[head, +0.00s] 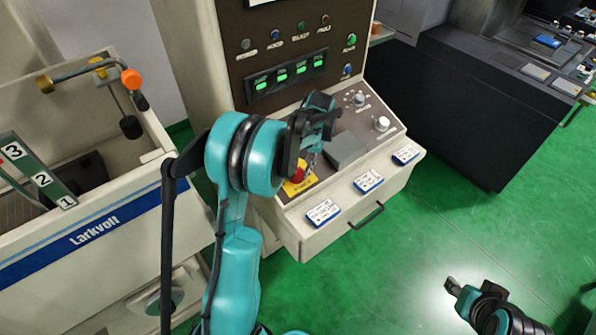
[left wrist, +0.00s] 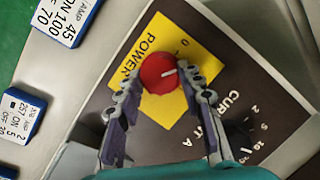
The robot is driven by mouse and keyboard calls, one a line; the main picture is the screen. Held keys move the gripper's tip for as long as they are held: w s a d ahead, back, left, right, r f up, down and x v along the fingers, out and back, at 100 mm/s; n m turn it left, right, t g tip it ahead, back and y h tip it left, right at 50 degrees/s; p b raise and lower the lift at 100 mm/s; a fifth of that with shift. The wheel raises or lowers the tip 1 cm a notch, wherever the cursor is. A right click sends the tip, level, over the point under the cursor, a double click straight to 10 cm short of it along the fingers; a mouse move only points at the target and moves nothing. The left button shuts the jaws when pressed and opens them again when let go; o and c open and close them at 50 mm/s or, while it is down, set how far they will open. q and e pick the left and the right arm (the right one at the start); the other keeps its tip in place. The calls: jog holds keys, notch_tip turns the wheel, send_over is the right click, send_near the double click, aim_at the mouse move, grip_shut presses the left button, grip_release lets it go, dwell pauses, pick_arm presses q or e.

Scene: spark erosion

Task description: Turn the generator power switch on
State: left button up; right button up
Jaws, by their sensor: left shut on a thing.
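The power switch is a red round knob (head: 297,173) on a yellow plate marked POWER, at the left end of the sloped console of the generator cabinet. In the left wrist view the knob (left wrist: 158,72) has a white line pointing to the right, and a 0 is printed on the plate beyond it. My left gripper (head: 307,161) reaches down to the knob. Its two fingers (left wrist: 160,88) are on either side of the knob and shut on it. My right gripper (head: 457,289) is low at the right over the floor, away from the console; its opening is unclear.
The console (head: 385,109) also carries a grey block (head: 346,149), other knobs and blue-edged cards (head: 369,181) along its front. Green readouts glow on the panel above. A Larkvolt tank (head: 108,215) stands left. A dark bench (head: 455,100) stands right. Green floor is open between.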

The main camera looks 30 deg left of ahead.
pick_arm(q)
jog(key=m, duration=0.2)
jog(key=m+y+b, duration=0.1)
jog(key=m, duration=0.1)
jog(key=m+y+b, duration=0.1)
jog(key=m, duration=0.1)
jog(key=shift+w+d+f+g, duration=0.1)
jog(key=shift+d+f+g, duration=0.05)
jog(key=shift+d+g, duration=0.15)
jog(key=m+y, duration=0.1)
jog(key=m, duration=0.1)
jog(key=m+b, duration=0.1)
jog(key=m, duration=0.2)
jog(key=shift+y, duration=0.4)
jog(key=shift+m, duration=0.3)
jog(key=o, duration=1.2)
jog(key=shift+c, duration=0.2)
jog(key=shift+d, duration=0.1)
jog(key=v, duration=1.2)
jog(key=shift+s, duration=0.4)
jog(key=shift+s, duration=0.1)
